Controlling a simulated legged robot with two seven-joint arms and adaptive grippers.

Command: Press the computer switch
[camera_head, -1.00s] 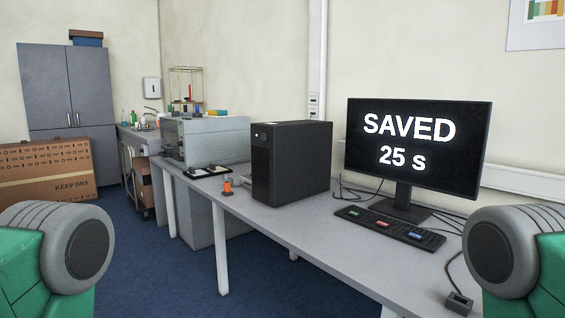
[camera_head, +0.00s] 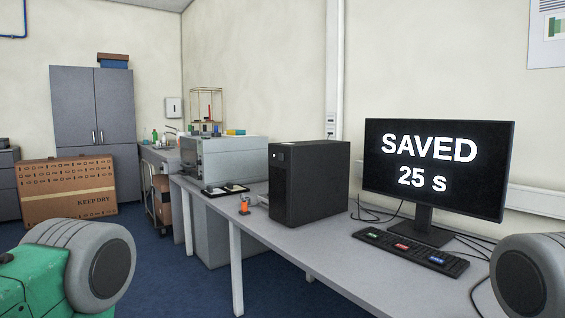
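The black computer tower (camera_head: 310,183) stands upright on the grey table. A small light mark, perhaps its switch (camera_head: 280,157), shows near the top of its narrow front face. The monitor (camera_head: 436,168) to its right reads "SAVED 25 s". A black keyboard (camera_head: 411,252) with green, red and blue keys lies in front of the monitor. Parts of my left arm show at the lower left and of my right arm at the lower right, both apart from the tower. Neither gripper's fingers are in view.
The grey table (camera_head: 345,262) runs along the wall, its front part clear. A small orange item (camera_head: 244,206) stands left of the tower, by a black tray (camera_head: 226,189). A grey boxy machine (camera_head: 230,158) stands behind. A cardboard box (camera_head: 67,190) is on the blue floor.

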